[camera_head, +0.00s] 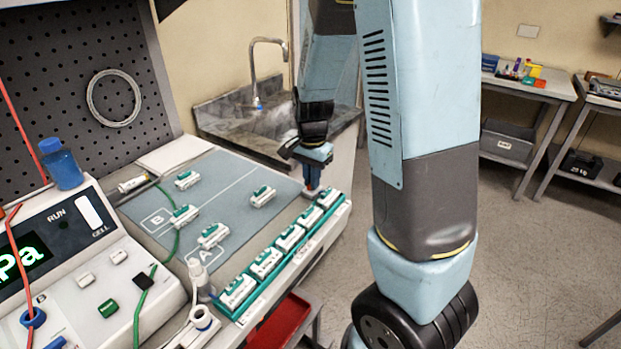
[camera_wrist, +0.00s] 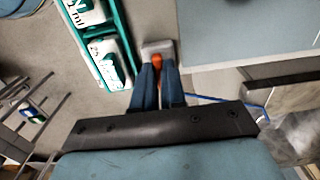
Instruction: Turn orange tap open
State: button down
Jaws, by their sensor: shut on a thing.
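The orange tap (camera_wrist: 158,60) shows in the wrist view as a small orange piece on a pale grey block (camera_wrist: 157,47). My gripper (camera_wrist: 159,74) is shut on the tap, with its two blue fingers on either side of it. In the head view my gripper (camera_head: 312,181) points down at the far right corner of the grey-blue mat, beside the far end of the green rack.
The green rack (camera_head: 255,297) holds several white-and-green pumps along the mat's right edge. More pumps lie on the mat (camera_head: 232,172). A pump console (camera_head: 75,265) with a blue bottle (camera_head: 61,163) stands at left. A sink tap (camera_head: 255,75) is behind.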

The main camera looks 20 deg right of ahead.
jog(key=shift+d+n, duration=0.1)
jog(key=shift+n, duration=0.3)
jog(key=n, duration=0.3)
jog(key=shift+d+n, duration=0.1)
jog(key=shift+n, duration=0.3)
jog(key=n, duration=0.5)
jog(key=shift+n, duration=0.3)
jog(key=c, duration=1.2)
grip_release()
notch_tip(320, 180, up, 14)
jog(key=shift+f, duration=0.2)
